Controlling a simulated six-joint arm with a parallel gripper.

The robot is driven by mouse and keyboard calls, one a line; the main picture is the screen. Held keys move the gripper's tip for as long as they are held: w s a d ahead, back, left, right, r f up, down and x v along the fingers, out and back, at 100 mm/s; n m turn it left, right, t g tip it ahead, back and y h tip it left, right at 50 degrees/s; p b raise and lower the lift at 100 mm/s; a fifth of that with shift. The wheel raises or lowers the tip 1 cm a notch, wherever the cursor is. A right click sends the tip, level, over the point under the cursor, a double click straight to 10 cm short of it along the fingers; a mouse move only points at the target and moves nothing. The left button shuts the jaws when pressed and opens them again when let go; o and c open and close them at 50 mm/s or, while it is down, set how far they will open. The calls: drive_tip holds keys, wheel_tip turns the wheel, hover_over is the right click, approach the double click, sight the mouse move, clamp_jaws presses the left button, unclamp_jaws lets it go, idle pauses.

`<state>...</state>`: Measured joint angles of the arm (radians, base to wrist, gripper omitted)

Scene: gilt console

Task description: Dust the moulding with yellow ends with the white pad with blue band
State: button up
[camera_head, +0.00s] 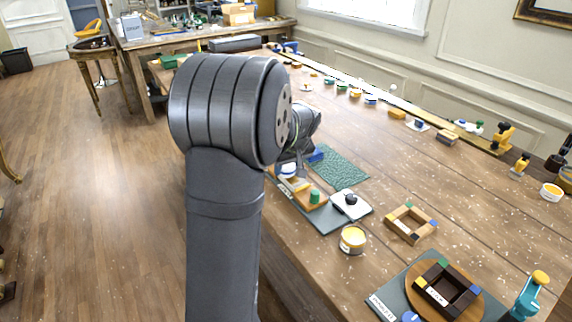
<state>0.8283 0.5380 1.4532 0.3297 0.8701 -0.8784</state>
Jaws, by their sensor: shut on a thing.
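My arm fills the middle of the head view and hides much of the work area. My gripper (290,160) shows only in part, low behind the arm's elbow, and its fingertips are hard to make out. A small white piece with blue on it (288,170) shows right under it, and looks like the white pad with blue band held in the jaws. Below it, a wooden piece with yellow and white parts (297,184) lies on a grey-green mat (325,222); it may be the moulding with yellow ends. I cannot tell whether pad and wood touch.
Bare tabletop (420,175) lies to the right.

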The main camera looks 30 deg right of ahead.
sight(298, 183)
drive_tip(key=shift+s, duration=3.2)
drive_tip(key=shift+w, duration=4.25)
drive_tip(key=shift+s, duration=4.1)
drive_tip(key=shift+w, duration=3.9)
drive_tip(key=shift+w+r, duration=0.1)
drive_tip(key=shift+w, duration=0.15)
drive_tip(key=shift+r, duration=3.8)
